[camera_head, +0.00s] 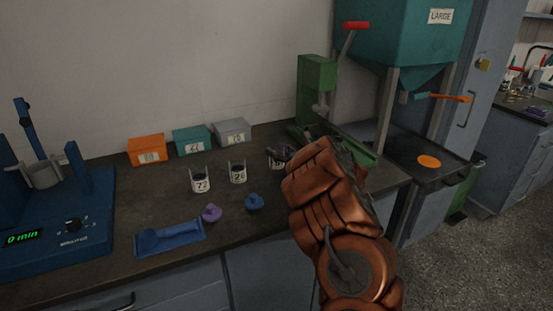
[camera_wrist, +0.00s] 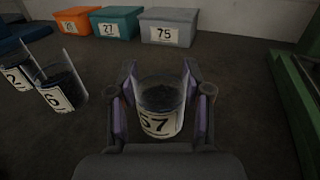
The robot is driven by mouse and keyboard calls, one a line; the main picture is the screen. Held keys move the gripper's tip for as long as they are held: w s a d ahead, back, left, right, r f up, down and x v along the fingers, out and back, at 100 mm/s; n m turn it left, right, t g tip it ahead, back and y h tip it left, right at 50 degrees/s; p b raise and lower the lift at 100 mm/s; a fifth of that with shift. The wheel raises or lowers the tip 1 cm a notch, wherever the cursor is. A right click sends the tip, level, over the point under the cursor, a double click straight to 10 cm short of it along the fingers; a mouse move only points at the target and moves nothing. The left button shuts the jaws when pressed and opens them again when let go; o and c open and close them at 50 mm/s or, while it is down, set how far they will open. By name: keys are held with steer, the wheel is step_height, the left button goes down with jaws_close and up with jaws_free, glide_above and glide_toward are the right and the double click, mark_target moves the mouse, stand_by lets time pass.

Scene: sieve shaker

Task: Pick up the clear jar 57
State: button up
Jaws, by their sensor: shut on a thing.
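The clear jar 57 (camera_wrist: 160,108) stands upright in the wrist view, with dark grains inside and a white label reading 57. My gripper (camera_wrist: 161,95) has one finger on each side of it and is shut on it. In the head view the jar (camera_head: 275,163) is partly hidden by my gripper (camera_head: 287,153) and arm, at the right of the jar row. Whether its base touches the counter cannot be told.
Two other clear jars (camera_head: 200,181) (camera_head: 238,172) stand to the left, with purple (camera_head: 211,213) and blue (camera_head: 254,203) lids in front. Orange (camera_head: 147,150), teal (camera_head: 192,140) and grey (camera_head: 232,132) boxes line the wall. A green press (camera_head: 316,90) stands close on the right.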

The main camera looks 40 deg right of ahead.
steer(key=c, duration=0.3)
steer(key=shift+c, duration=0.2)
step_height(320, 180, up, 10)
step_height(320, 180, down, 7)
steer(key=b, duration=0.9)
stand_by(0.5)
